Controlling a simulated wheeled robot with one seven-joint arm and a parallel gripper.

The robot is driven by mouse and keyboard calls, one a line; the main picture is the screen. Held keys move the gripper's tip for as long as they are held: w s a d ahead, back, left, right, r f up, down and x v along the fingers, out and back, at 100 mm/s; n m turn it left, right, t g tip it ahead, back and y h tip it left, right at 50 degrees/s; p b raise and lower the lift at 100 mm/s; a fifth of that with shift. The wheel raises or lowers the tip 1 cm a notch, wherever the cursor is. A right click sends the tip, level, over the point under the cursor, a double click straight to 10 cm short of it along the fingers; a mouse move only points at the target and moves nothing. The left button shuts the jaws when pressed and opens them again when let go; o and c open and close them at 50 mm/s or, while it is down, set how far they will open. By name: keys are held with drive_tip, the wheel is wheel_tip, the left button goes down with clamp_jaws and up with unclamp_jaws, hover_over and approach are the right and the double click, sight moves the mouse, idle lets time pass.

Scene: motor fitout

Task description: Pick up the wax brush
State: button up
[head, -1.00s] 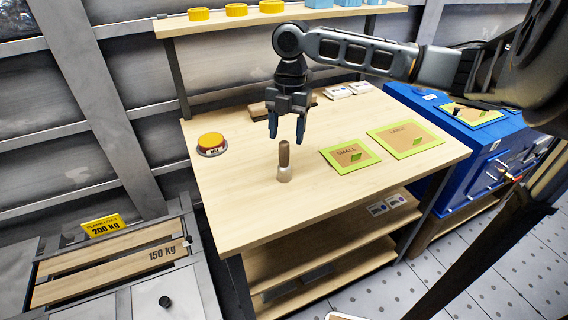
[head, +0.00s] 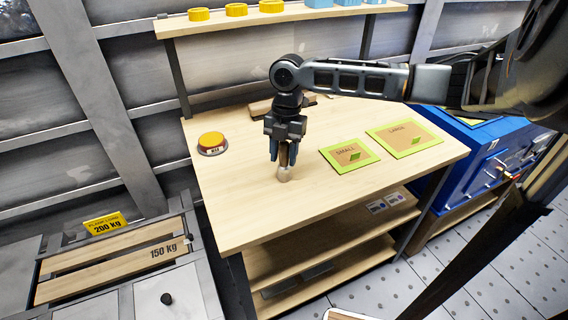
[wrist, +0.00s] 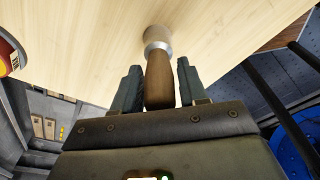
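The wax brush (head: 284,173) stands upright on the wooden bench, bristle end down, with a brown wooden handle, a metal collar and a pale tip. My gripper (head: 283,157) points down over it, with its fingers on either side of the handle. In the wrist view the brush handle (wrist: 159,80) lies between the two fingers (wrist: 158,88). A gap shows on each side of the handle, so the gripper is open around it. The upper handle is partly hidden by the fingers in the head view.
A yellow-orange wax tin (head: 211,141) sits at the bench's left. Green-edged SMALL (head: 349,155) and LARGE (head: 404,138) mats lie to the right. A wooden block (head: 260,107) lies behind my gripper. A shelf (head: 200,26) with yellow and blue items runs above the back. A blue chest (head: 480,155) stands at right.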

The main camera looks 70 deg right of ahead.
drive_tip(key=c, duration=0.7)
drive_tip(key=shift+c, duration=0.2)
